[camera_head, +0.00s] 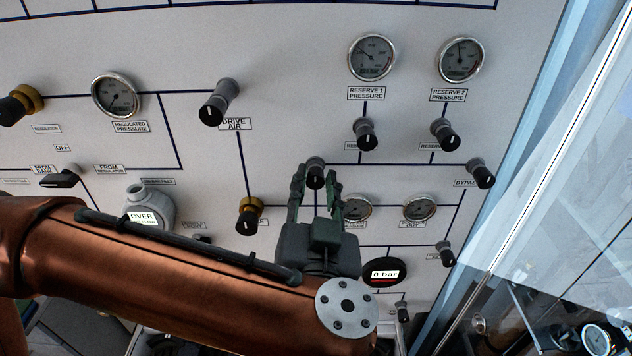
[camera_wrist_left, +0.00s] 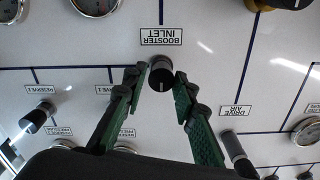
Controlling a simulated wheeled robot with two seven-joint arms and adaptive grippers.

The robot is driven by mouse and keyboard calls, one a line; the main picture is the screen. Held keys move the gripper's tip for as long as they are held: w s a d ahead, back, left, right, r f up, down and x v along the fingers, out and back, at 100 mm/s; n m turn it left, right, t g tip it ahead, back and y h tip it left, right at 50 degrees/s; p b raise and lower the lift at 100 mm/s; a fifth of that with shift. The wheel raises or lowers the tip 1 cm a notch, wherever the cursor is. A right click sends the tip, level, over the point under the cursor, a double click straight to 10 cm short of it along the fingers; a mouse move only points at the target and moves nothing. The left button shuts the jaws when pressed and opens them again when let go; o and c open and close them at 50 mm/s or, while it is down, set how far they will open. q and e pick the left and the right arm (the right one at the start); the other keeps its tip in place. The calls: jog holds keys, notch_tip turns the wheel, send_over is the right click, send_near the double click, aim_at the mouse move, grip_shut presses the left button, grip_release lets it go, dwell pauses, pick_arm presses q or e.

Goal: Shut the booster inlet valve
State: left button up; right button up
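The booster inlet valve is a black knob (camera_head: 316,174) with a white mark on a grey stem, on the panel's middle line. In the left wrist view the knob (camera_wrist_left: 161,76) sits beside its upside-down BOOSTER INLET label (camera_wrist_left: 161,37). My left gripper (camera_head: 317,178) has its green-padded fingers spread, one on each side of the knob. In the wrist view the fingertips (camera_wrist_left: 159,76) flank the knob closely, with small gaps seeming to show. The label is hidden in the head view. My right gripper is not in view.
The drive air knob (camera_head: 213,104) stands up and left. The reserve 1 knob (camera_head: 366,136) and reserve 2 knob (camera_head: 445,134) stand up and right. A brass-based knob (camera_head: 248,218) is just left of my gripper. A display (camera_head: 384,272) reads 0 bar.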

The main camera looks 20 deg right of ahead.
pick_arm(q)
jog(key=shift+o, duration=1.2)
jog(key=v, duration=1.2)
